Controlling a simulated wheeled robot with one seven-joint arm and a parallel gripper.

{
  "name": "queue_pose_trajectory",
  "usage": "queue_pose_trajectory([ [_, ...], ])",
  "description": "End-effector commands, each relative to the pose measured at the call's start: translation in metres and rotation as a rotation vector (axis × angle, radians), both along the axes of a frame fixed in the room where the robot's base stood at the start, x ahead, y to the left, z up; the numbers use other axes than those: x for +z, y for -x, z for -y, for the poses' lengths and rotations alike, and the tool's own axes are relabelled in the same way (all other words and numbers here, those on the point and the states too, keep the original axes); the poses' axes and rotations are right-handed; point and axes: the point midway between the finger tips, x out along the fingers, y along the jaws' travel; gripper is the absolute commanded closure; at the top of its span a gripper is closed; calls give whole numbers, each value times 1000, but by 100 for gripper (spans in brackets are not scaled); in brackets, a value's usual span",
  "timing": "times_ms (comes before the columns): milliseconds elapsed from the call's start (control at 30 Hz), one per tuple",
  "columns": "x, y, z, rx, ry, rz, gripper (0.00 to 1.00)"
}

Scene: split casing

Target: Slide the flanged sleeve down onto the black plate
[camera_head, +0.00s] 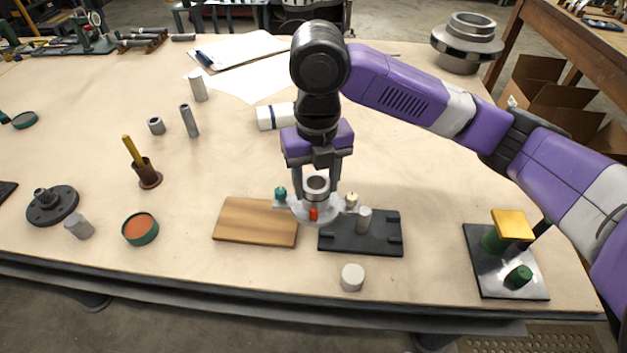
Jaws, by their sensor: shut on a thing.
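My gripper (318,188) points down and is shut on the flanged sleeve (316,206). The sleeve has an upright, open-topped collar and a wide pale grey flange, with small teal, red and cream parts around it. The sleeve appears upright and above the tabletop. In the picture it overlaps the right edge of the wooden board and the left part of the black plate (375,241). The black plate lies flat and has low raised bits at its edges. A grey cylinder (364,220) stands at the plate, right of the sleeve. The plate's upper left part is hidden.
A wooden board (255,222) lies left of the plate. A short pale cylinder (352,278) stands in front of it. A fixture with a yellow block (512,225) stands at right. A teal-rimmed dish (140,229) and a brown flanged holder (147,173) stand at left.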

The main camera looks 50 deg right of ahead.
Motion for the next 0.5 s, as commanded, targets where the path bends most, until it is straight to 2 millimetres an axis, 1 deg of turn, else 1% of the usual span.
queue_pose_trajectory([
  [500, 1, 5, 6, -1, 0, 2, 100],
])
